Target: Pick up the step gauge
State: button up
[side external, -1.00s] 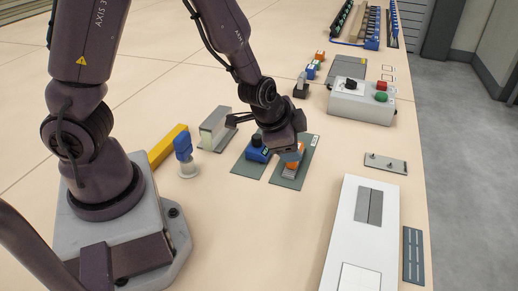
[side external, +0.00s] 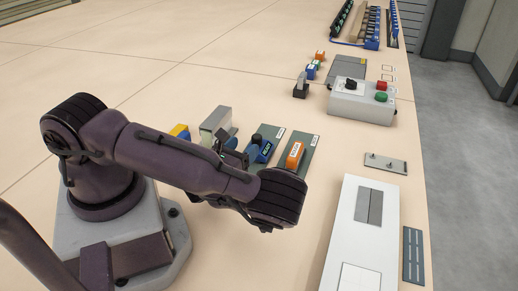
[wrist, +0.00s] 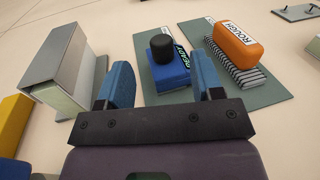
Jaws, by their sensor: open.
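None of the objects can be named for certain as the step gauge. Nearest my gripper (wrist: 160,62) are a blue block (wrist: 170,72) with a black knob and a "READY" label, and an orange block (wrist: 237,46) labelled "ROUGH" on a striped base. Each stands on a green-grey plate; they also show in the side view as the blue block (side external: 264,150) and the orange block (side external: 295,155). In the wrist view my gripper is open with blue pads apart and nothing held between them. The blue block lies beyond the gap between the pads. In the side view my arm hides most of the gripper.
A grey-green metal profile (wrist: 60,65) stands left of the gripper, with a yellow bar (wrist: 12,118) beside it. A white panel (side external: 350,250) lies at the right front. A control box (side external: 362,100) with red and green buttons stands farther back. Open table lies at the back left.

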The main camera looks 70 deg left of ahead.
aim_at(254, 139)
jog(key=shift+s+f+m+h, duration=0.1)
jog(key=shift+m+h, duration=0.2)
jog(key=shift+m, duration=0.2)
jog(key=shift+w+a, duration=0.2)
jog(key=shift+w, duration=0.05)
jog(key=x, duration=0.6)
jog(key=shift+w+a, duration=0.1)
jog(key=shift+w, duration=0.25)
grip_shut()
